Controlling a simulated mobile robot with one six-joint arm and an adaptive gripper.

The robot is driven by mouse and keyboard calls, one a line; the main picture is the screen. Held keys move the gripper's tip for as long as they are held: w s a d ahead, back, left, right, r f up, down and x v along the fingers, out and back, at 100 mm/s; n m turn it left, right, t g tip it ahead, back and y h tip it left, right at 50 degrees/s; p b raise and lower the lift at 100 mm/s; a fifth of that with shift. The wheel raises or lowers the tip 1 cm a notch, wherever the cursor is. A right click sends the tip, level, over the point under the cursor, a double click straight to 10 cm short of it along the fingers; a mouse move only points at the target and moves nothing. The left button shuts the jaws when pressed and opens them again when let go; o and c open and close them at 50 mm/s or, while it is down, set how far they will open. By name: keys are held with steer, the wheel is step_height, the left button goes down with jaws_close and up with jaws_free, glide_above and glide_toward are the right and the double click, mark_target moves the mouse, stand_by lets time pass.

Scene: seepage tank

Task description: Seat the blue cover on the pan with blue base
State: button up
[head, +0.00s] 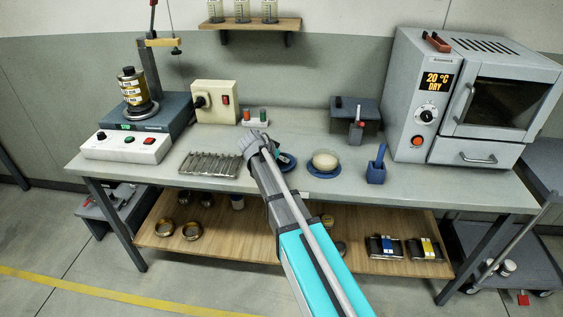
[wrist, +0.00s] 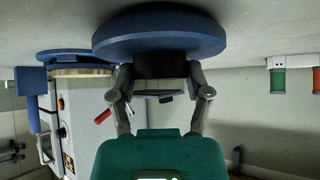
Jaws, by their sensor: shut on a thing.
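My gripper (head: 268,150) is low over the middle of the bench, with its fingers (wrist: 160,92) shut on the dark middle part of the blue cover (wrist: 160,32). The cover is a round blue disc; in the head view (head: 287,162) it is mostly hidden behind my gripper. I cannot tell if it touches the bench. The pan with blue base (head: 325,161) stands just right of it, a cream round body on a wider blue disc. It also shows at the left of the wrist view (wrist: 80,71), which looks upside down. Cover and pan are apart.
A blue holder (head: 376,174) stands right of the pan, with the grey oven (head: 415,85) beyond. A metal rack (head: 209,165) lies left of my gripper. A small rack with green and orange tops (head: 255,122) and a dark box (head: 352,115) are behind.

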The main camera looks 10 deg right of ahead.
steer(key=shift+r, duration=0.1)
step_height(320, 180, up, 3)
steer(key=p, duration=0.3)
steer(key=s+a+r+p, duration=0.1)
steer(key=s+r+p, duration=0.8)
steer(key=s, duration=0.5)
steer(key=shift+r+p, duration=0.4)
steer(key=shift+p, duration=0.1)
steer(key=shift+s, duration=0.1)
steer(key=s+d, duration=0.1)
steer(key=s, duration=0.5)
steer(key=shift+s+d, duration=0.15)
steer(key=shift+d, duration=0.15)
